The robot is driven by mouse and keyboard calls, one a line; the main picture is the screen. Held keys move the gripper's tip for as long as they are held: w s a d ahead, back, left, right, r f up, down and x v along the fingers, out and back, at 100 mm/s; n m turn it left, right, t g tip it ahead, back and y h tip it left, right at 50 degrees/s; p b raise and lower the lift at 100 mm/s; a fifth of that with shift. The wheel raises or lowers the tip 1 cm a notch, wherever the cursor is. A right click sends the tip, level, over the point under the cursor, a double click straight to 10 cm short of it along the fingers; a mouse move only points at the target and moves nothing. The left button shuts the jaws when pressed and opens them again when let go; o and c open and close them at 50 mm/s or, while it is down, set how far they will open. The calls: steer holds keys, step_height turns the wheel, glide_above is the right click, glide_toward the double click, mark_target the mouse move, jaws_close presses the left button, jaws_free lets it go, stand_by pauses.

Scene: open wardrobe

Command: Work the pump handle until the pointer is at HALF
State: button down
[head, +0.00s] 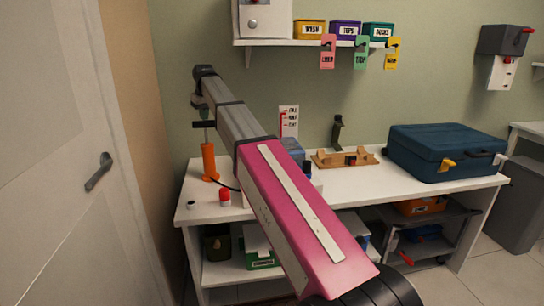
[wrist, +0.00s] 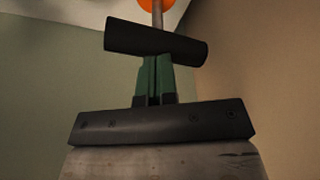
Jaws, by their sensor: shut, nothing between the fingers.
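The orange pump (head: 208,162) stands upright at the left end of the white bench. Its black crossbar handle (head: 204,125) is raised above the body on a thin rod. In the wrist view the black handle (wrist: 150,40) crosses just beyond my fingertips, with the rod and a bit of the orange body past it. My gripper (wrist: 155,62) has green fingers shut together, empty, with tips at the handle; I cannot tell if they touch it. A white gauge board (head: 289,120) with red marks and small labels stands behind my arm; its pointer's position is too small to read.
A red button (head: 224,197) sits near the bench's front left. A wooden stand (head: 345,160) and a blue case (head: 445,150) are to the right. A shelf (head: 310,43) with bins and tags hangs above. A white door (head: 60,160) is at left.

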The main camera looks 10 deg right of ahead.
mark_target(206, 126)
steer(key=shift+f, duration=3.3)
steer(key=shift+r, duration=4.15)
steer(key=shift+f, duration=0.15)
steer(key=shift+f, duration=4.1)
steer(key=shift+r, duration=4.25)
steer(key=shift+r, duration=0.1)
